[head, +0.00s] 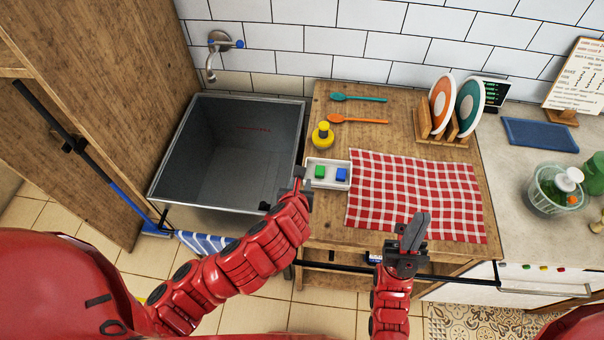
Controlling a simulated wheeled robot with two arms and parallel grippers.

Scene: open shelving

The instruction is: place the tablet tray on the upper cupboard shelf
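The tablet tray (312,162) is a small white tray with a green block (320,171) and a blue block (341,174) in it. It is on the wooden counter, between the sink and the checked cloth. My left gripper (300,182) is at the tray's left edge; whether its fingers grip the rim cannot be made out. My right gripper (416,230) is over the cloth's front edge, its grey fingers together with nothing seen between them. A tall wooden cupboard (120,80) stands at the left; a bit of shelf (14,62) shows at its far left.
A deep sink (232,150) lies left of the tray. The red checked cloth (420,190) lies to its right. Behind are a yellow bottle (322,135), two spoons (357,119) and a plate rack (442,135). A rail (440,277) runs along the counter front.

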